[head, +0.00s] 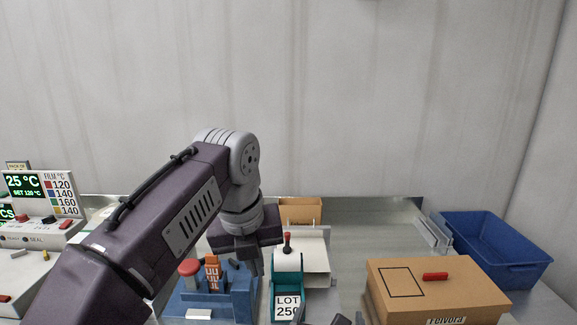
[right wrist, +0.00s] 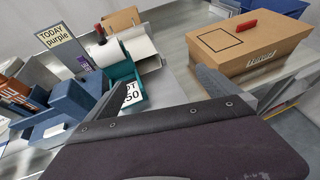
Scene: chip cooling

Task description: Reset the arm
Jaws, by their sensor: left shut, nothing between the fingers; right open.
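My left arm reaches in from the left in the head view. Its gripper (head: 256,268) points down, shut and empty, above and in front of a blue fixture (head: 240,302) holding a red-topped part and an orange piece. Whether it touches the fixture cannot be told. Only a dark tip of my right gripper (head: 338,320) shows at the bottom edge of the head view. In the right wrist view my right gripper (right wrist: 168,84) is open, its two fingers wide apart, with nothing between them. A teal dispenser (head: 287,275) marked LOT 250 stands beyond it.
A cardboard box (head: 463,282) with a red piece on its lid stands at the right, before a blue bin (head: 495,249). A control unit (head: 42,207) reading 25 °C is at the left.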

